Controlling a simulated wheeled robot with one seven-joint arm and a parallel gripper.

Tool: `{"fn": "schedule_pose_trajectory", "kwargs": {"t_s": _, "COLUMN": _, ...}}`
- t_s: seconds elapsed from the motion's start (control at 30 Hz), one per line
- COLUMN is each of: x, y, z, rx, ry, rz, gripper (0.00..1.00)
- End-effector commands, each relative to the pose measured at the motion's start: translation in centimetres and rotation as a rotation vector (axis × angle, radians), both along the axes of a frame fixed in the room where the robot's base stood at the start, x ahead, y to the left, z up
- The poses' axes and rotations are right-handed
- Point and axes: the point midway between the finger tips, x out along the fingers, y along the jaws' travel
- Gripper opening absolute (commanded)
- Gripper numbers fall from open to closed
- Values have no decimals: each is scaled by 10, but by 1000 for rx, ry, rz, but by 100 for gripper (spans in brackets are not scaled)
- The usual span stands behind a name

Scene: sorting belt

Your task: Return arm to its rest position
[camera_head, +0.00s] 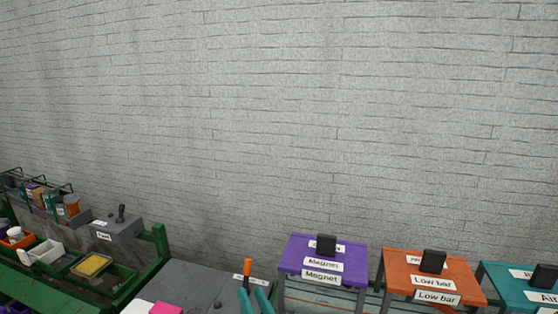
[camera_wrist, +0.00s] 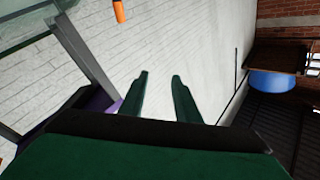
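My gripper (camera_wrist: 160,76) shows in the wrist view as two dark green fingers standing apart. Only the pale wall shows between them, so it is open and empty. The fingers point toward the wall, and no object touches them. In the head view I cannot make out my arm for certain. Two teal prongs (camera_head: 263,299) rise at the bottom edge there, cut off by the frame; I cannot tell whether they are tool handles or my fingers.
A purple "Magnet" stand (camera_head: 296,262), an orange "Low bar" stand (camera_head: 398,270) and a teal stand (camera_head: 497,283) line the lower right. A green-framed bench (camera_head: 160,243) with bins is at left. An orange cylinder (camera_wrist: 118,11) shows in the wrist view.

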Motion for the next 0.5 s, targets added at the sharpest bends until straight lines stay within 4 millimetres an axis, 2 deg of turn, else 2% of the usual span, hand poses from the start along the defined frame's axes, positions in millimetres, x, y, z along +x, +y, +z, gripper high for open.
{"fn": "schedule_pose_trajectory", "kwargs": {"t_s": 0.03, "x": -7, "y": 1, "z": -16, "rx": 21, "ry": 21, "rz": -28, "gripper": 30}}
{"fn": "schedule_pose_trajectory", "kwargs": {"t_s": 0.27, "x": -43, "y": -7, "z": -81, "rx": 62, "ry": 100, "rz": -175, "gripper": 30}}
{"fn": "schedule_pose_trajectory", "kwargs": {"t_s": 0.5, "x": -99, "y": -16, "z": -144, "rx": 40, "ry": 183, "rz": -313, "gripper": 30}}
